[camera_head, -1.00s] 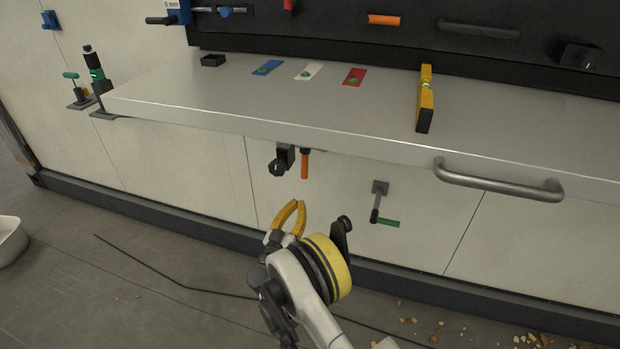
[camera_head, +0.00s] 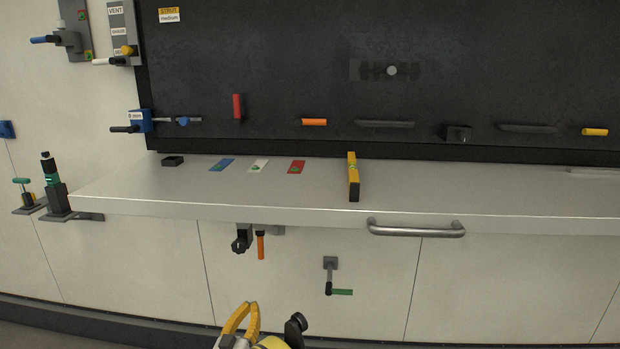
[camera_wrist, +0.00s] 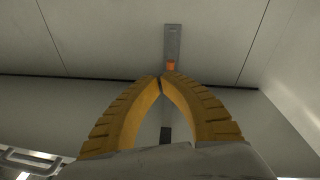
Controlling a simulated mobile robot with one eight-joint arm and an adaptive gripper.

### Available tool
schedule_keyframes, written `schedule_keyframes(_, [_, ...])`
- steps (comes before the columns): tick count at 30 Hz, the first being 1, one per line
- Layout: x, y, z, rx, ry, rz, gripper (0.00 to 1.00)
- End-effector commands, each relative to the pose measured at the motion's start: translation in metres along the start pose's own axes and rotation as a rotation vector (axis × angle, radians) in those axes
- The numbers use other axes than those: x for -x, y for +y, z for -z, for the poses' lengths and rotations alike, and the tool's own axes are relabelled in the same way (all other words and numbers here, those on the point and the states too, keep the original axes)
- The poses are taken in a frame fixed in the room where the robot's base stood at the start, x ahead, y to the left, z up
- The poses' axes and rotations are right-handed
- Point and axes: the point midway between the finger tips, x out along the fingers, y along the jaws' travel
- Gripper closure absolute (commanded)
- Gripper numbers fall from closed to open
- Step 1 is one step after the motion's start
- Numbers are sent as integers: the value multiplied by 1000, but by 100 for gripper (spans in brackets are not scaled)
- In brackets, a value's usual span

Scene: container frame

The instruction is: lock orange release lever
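An orange lever (camera_head: 261,245) hangs straight down under the front edge of the workbench, just right of a black clamp-like part (camera_head: 241,239). In the wrist view, a grey plate (camera_wrist: 172,42) with an orange end (camera_wrist: 170,66) shows just beyond my fingertips; it looks like the same lever seen from below. My gripper (camera_head: 251,307) is at the bottom of the head view, lower in the picture than the lever. In the wrist view, the yellow curved fingers of my gripper (camera_wrist: 161,77) meet at their tips, with nothing seen between them. Contact with the orange end cannot be told.
The workbench (camera_head: 120,190) juts out above, with a bar handle (camera_head: 415,229) on its front edge. A green-handled crank (camera_head: 340,291) sits on the wall to the right. Another orange handle (camera_head: 313,121) is on the black panel.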

Motion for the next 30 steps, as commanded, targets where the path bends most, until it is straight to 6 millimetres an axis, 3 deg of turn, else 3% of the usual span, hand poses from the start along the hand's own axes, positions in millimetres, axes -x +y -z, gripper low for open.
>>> schedule_keyframes(5, [-27, 29, 21, 28, -83, -30, 100])
schedule_keyframes(11, [-58, 79, 50, 64, -211, -64, 100])
schedule_keyframes(17, [-79, 172, 90, 105, -417, -91, 100])
schedule_keyframes(23, [-59, 274, 123, 122, -630, -77, 100])
schedule_keyframes(26, [-34, 320, 135, 117, -726, -54, 100])
schedule_keyframes(30, [15, 377, 147, 97, -845, -6, 100])
